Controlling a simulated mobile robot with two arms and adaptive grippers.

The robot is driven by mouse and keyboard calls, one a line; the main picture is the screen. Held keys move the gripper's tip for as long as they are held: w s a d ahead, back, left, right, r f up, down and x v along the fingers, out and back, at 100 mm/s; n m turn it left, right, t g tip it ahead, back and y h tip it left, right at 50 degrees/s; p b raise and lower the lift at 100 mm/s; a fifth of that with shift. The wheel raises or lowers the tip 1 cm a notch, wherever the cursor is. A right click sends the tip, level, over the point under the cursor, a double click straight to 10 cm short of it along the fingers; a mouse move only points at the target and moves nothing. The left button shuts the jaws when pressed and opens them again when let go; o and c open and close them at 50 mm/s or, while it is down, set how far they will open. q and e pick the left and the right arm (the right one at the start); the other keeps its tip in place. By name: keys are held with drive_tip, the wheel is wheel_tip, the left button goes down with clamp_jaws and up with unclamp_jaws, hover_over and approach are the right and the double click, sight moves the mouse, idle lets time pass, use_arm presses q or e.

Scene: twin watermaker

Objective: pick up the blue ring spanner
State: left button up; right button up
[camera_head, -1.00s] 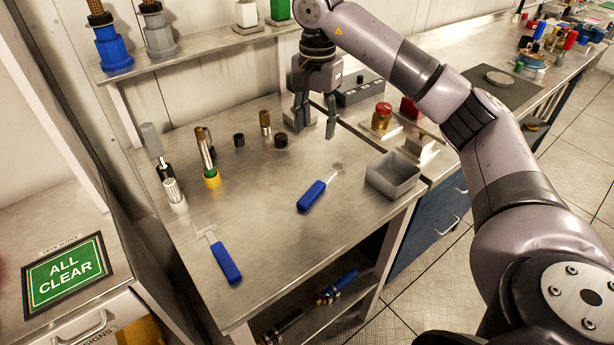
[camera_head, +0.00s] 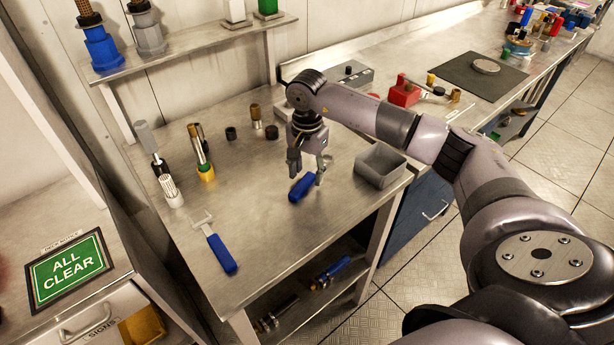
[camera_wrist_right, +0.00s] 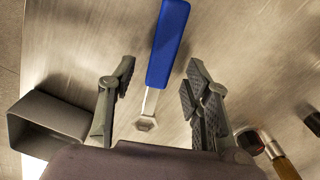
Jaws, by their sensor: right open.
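The blue ring spanner (camera_head: 301,188) lies on the metal bench. Its blue handle shows in the head view; its head is hidden by my right gripper (camera_head: 307,174). In the right wrist view the spanner (camera_wrist_right: 167,45) runs down between the open fingers of my right gripper (camera_wrist_right: 160,75), with its ring head (camera_wrist_right: 146,124) near the palm. The fingers are apart on either side of the spanner, and no contact shows. A second blue-handled tool (camera_head: 222,252) with a forked head lies to the left. My left gripper is not in view.
A grey open box (camera_head: 382,165) stands close to the right of the gripper. Several upright fittings, including a yellow-based one (camera_head: 206,172), stand further left and back.

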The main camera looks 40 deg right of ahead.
drive_tip(key=shift+f, duration=0.75)
drive_tip(key=shift+c, duration=0.4)
clamp_jaws()
drive_tip(key=shift+r, duration=0.1)
